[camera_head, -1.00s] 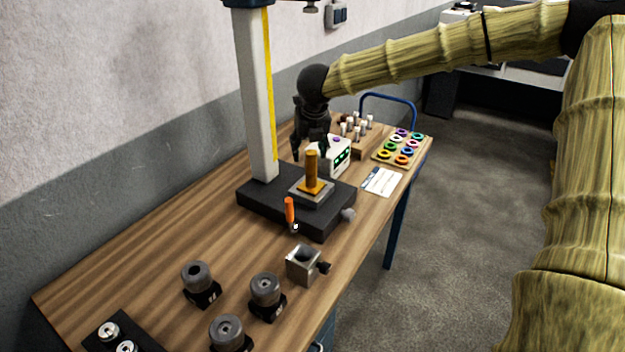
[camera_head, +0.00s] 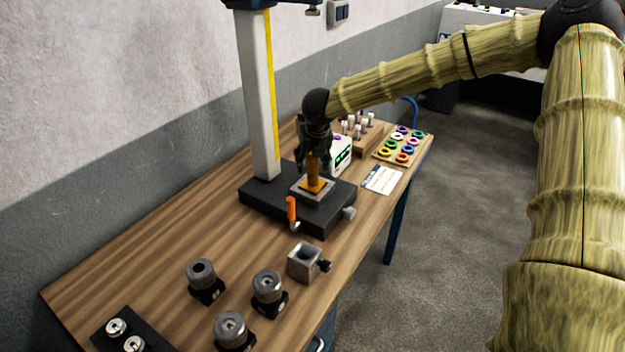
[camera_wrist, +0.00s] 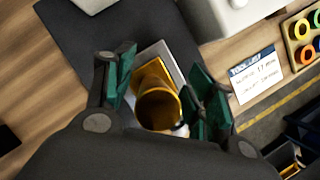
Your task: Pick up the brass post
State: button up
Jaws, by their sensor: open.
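The brass post (camera_head: 314,172) stands upright on a square brass base, on a grey plate (camera_head: 328,196) set on the black base of the column stand. My gripper (camera_head: 311,160) is lowered over it from behind, fingers pointing down. In the wrist view the top of the brass post (camera_wrist: 158,108) lies between the two green-padded fingers of my gripper (camera_wrist: 160,95), which are open. Gaps show between the pads and the post. The upper part of the post is partly hidden by the gripper in the head view.
The stand's tall white column (camera_head: 258,100) rises left of my gripper. A white instrument (camera_head: 341,152) stands close behind right. An orange-handled tool (camera_head: 291,210) is in front. A grey square holder (camera_head: 304,261) and several grey cylinders stand nearer on the wooden table (camera_head: 150,262).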

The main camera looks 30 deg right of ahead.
grip_shut()
jog(key=shift+w+r, duration=0.1)
jog(key=shift+w, duration=0.05)
jog(key=shift+r, duration=0.1)
jog(key=shift+r, duration=0.2)
notch_tip(320, 180, up, 2)
jog(key=shift+r+b, duration=0.2)
jog(key=shift+b, duration=0.55)
jog(key=shift+s+a+r, duration=0.1)
jog(key=shift+s+r, duration=0.1)
jog(key=shift+r, duration=0.05)
jog(key=s+a+r+b, duration=0.1)
jog(key=s+a+b, duration=0.2)
jog(key=s, duration=1.2)
jog(key=shift+r+b, duration=0.25)
jog(key=shift+b, duration=0.5)
